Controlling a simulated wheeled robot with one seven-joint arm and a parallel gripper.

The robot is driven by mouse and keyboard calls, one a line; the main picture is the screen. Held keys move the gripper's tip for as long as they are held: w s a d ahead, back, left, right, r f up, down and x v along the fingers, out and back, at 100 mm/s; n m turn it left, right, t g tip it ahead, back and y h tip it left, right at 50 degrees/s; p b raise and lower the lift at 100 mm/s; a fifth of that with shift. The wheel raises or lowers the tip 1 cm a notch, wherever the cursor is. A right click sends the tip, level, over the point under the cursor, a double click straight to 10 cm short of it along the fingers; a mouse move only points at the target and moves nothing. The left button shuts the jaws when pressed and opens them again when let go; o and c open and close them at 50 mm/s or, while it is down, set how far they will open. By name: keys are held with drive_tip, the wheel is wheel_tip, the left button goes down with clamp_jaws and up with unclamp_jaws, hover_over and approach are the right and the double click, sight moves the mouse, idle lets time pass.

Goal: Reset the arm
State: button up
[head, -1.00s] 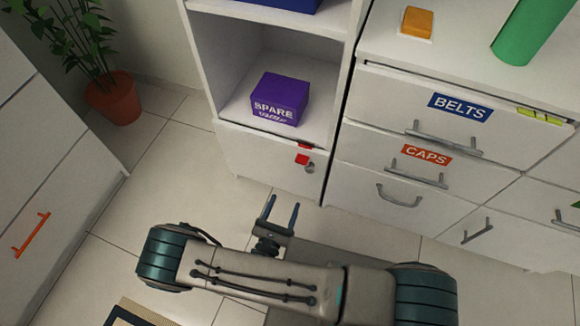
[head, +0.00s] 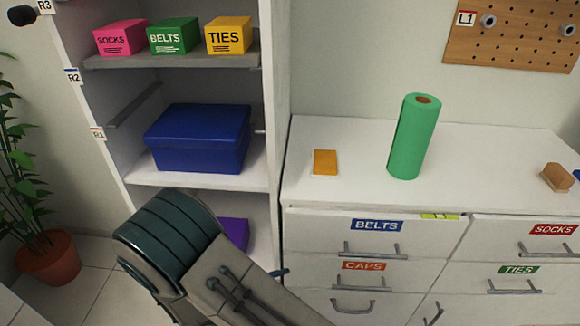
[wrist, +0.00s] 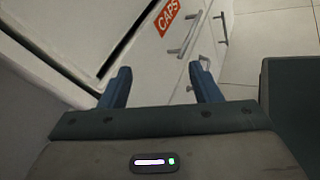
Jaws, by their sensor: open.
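My gripper (wrist: 160,74) is open in the wrist view, with two blue fingers apart and nothing between them. Beyond them is the white drawer front with the red CAPS label (wrist: 167,17) and a metal handle (wrist: 189,38). In the head view my arm rises in front of the wardrobe's lower shelf. Only a small blue bit of the gripper shows there beside the arm, near the drawers' left edge. The arm hides most of the purple box (head: 234,233).
A blue box (head: 198,138) stands on the middle shelf, with pink, green and yellow boxes (head: 228,36) above. A potted plant (head: 48,256) is at left.

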drive_tip(key=s+d+r+m+g+y+p, duration=0.1)
drive_tip(key=d+r+m+y+p, duration=0.3)
drive_tip(key=r, duration=0.9)
drive_tip(key=s+d+r+m+g+y+p, duration=0.2)
drive_tip(key=d+r+m+p, duration=0.5)
drive_tip(key=r, duration=0.7)
drive_tip(key=s+d+r+m+g+y+p, duration=0.1)
drive_tip(key=s+d+r+m+y+p, duration=0.2)
drive_tip(key=r, duration=1.1)
drive_tip(key=d+m+y+p, duration=0.2)
drive_tip(key=m+y+p, duration=0.2)
drive_tip(key=m, duration=0.1)
drive_tip(key=shift+d+m+g, duration=0.2)
drive_tip(key=shift+m+g, duration=0.1)
drive_tip(key=shift+r, duration=0.1)
